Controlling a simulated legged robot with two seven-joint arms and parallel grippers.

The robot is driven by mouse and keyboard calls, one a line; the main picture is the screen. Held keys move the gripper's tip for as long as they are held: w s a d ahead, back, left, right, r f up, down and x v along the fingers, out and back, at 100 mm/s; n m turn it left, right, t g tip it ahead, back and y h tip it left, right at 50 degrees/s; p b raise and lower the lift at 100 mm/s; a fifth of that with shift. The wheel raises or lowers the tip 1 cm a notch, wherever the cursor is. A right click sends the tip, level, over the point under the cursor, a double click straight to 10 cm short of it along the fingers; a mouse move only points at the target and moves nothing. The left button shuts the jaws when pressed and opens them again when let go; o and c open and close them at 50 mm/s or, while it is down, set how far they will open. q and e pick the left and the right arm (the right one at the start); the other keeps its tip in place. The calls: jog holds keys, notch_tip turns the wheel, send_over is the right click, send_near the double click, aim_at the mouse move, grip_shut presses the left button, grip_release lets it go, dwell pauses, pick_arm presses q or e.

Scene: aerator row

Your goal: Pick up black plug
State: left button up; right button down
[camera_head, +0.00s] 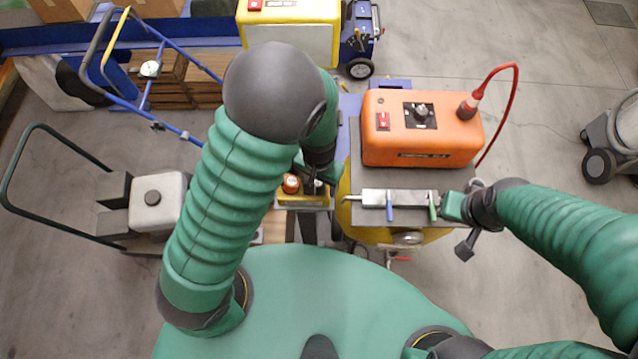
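My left arm crosses the middle of the view, and its dark gripper (316,180) points down over a small yellow tray (304,206). An orange-topped part (291,184) stands on the tray just left of the gripper. A small dark piece lies at the fingertips; I cannot tell whether it is the black plug or part of the gripper. The fingers are too small and partly hidden by my arm to show whether they are open. My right gripper (466,226) is at the right edge of the grey-topped cart, beside a metal bar with blue and green handles (400,198); its finger opening is unclear.
An orange box (421,140) with a red cable (515,100) stands on the cart top (365,215). A blue-framed trolley (180,130) and a white tank with a black cap (158,205) are at left. A yellow machine (290,35) is behind. Floor at right is mostly clear.

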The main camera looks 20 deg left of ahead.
pick_arm(q)
jog(key=shift+s+d+f, duration=0.1)
jog(key=shift+s+f, duration=0.05)
jog(key=shift+c, duration=1.2)
jog(key=shift+a, duration=0.3)
jog(key=c, duration=0.9)
grip_shut()
